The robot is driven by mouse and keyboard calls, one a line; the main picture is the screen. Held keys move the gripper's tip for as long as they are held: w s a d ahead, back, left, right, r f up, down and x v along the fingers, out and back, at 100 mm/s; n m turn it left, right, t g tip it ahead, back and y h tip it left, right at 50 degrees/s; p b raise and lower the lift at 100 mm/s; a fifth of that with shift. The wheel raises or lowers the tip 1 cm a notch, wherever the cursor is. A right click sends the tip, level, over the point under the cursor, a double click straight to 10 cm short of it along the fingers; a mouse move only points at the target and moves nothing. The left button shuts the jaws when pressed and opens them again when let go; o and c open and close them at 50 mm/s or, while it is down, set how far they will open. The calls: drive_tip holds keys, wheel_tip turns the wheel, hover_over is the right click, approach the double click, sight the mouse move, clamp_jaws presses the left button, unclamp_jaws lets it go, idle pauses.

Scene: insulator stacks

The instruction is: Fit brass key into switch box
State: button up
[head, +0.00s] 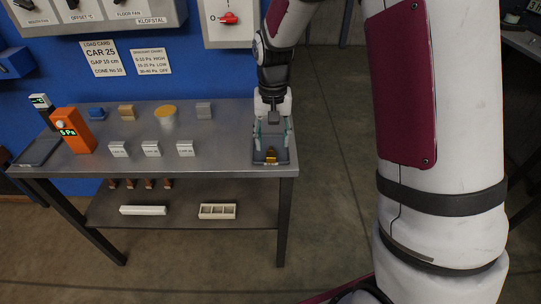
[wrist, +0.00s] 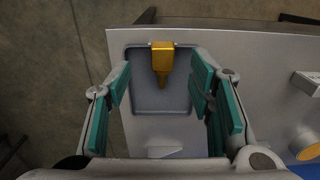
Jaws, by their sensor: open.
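The brass key (wrist: 162,62) lies in a shallow grey tray (wrist: 122,95) at the table's right end. In the head view the key (head: 271,155) shows at the front of the tray (head: 286,158), just below my gripper (head: 271,133). My gripper (wrist: 160,100) is open, its teal-padded fingers on either side of the tray, the key between and beyond them, with nothing held. On the blue wall are a grey box with a red rotary handle (head: 229,18) and a wider panel with black knobs (head: 95,14). I cannot tell which is the switch box; no key slot is visible.
The grey table (head: 222,163) also holds an orange meter (head: 73,132), a tan-topped cylinder (head: 166,117), small coloured blocks and several white label cards (head: 151,149). Floor is open to the table's right.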

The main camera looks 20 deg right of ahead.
sight(271, 156)
drive_tip(key=shift+w+a+f, duration=0.1)
drive_tip(key=shift+f, duration=1.35)
drive_tip(key=shift+w+a+f, duration=0.1)
drive_tip(key=shift+f, duration=1.3)
clamp_jaws()
